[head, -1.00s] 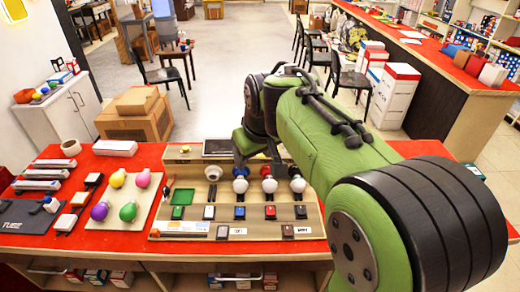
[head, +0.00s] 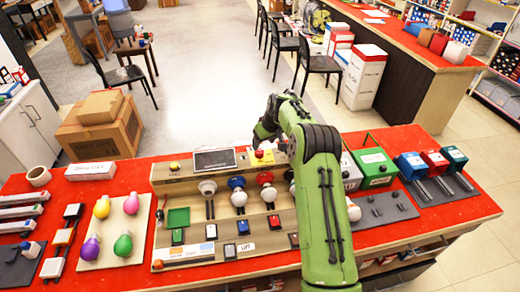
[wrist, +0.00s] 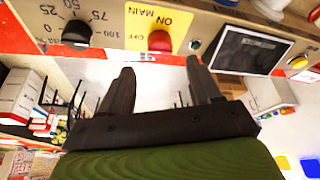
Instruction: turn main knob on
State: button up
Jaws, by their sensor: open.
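The main knob is a red knob (wrist: 160,40) on a yellow plate (wrist: 157,24) marked MAIN, ON and OFF. The plate appears upside down at the top of the wrist view. In the head view, the yellow plate (head: 262,158) is small, on the upright back panel of the wooden board, right of a dark screen (head: 214,159). My gripper (wrist: 160,76) is open and empty. Its two dark fingers point toward the panel, one to each side of the knob in the picture, apart from it. In the head view my arm largely hides the gripper.
A black dial (wrist: 76,34) with a number scale lies beside the yellow plate in the wrist view; the dark screen is on the other side. Below the panel, the board holds bulbs (head: 208,187) and switches (head: 244,227). Green (head: 374,168) and other boxes stand to the right.

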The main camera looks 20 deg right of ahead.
aim_at(260, 151)
jog(key=x, duration=0.6)
jog(key=shift+w+f, duration=0.15)
jog(key=shift+f, duration=0.25)
jog(key=shift+c, duration=0.4)
jog(key=c, duration=0.9)
